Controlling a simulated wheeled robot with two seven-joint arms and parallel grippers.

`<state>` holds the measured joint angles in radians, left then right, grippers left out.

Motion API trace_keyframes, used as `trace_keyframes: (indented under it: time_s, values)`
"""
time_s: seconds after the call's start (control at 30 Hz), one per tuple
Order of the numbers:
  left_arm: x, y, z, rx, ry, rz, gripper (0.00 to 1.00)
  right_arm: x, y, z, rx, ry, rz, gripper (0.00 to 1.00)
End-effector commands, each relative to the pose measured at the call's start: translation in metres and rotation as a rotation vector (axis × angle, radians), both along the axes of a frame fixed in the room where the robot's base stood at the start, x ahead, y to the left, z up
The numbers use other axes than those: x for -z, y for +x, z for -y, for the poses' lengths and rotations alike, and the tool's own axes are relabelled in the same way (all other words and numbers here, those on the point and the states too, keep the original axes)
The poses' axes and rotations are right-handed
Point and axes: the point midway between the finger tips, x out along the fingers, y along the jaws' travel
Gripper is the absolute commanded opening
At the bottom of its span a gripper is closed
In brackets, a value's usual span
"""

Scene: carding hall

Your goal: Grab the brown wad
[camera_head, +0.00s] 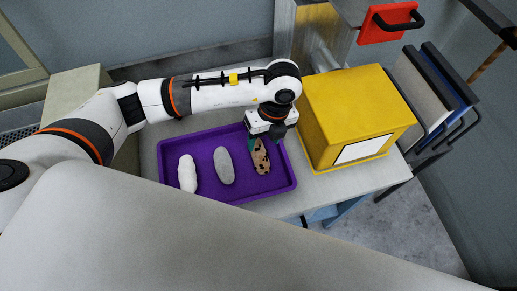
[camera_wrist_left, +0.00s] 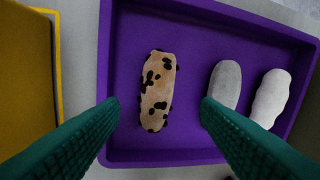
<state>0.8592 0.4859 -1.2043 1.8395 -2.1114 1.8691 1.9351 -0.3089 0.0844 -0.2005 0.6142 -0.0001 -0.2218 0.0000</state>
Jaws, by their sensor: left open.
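The brown wad (camera_head: 261,158) is tan with dark specks and lies in the purple tray (camera_head: 268,194), at its right end in the head view. In the left wrist view the wad (camera_wrist_left: 157,92) lies ahead of and between my finger tips, apart from them. My left gripper (camera_head: 265,138) points down over that end of the tray, and it partly hides the wad's upper end in the head view. Its green fingers (camera_wrist_left: 160,100) are open with nothing between them. My right gripper is in neither view.
A grey wad (camera_head: 224,166) and a white wad (camera_head: 187,174) lie in the tray, left of the brown one. A yellow box (camera_head: 345,105) with a white label stands just right of the tray on the pale table (camera_head: 375,177). A red panel with a black handle (camera_head: 388,22) is behind it.

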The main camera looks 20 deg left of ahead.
Motion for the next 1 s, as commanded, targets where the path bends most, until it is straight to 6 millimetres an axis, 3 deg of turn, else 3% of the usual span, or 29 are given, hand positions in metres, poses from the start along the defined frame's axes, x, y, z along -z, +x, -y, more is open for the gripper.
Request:
trace_keyframes:
  time_s: [0.37,0.6,0.9,1.0]
  values:
    - [0.035,-0.005,-0.003,-0.002,0.003,-0.003,0.57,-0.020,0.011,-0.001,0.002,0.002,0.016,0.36]
    - [0.070,-0.009,-0.005,-0.002,0.002,-0.002,0.57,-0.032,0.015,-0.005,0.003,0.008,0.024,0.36]
    - [0.076,-0.009,-0.005,0.000,0.000,0.001,0.57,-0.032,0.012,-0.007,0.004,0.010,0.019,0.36]
    - [0.075,-0.009,-0.005,0.000,0.000,0.001,0.41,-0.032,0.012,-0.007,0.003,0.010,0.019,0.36]
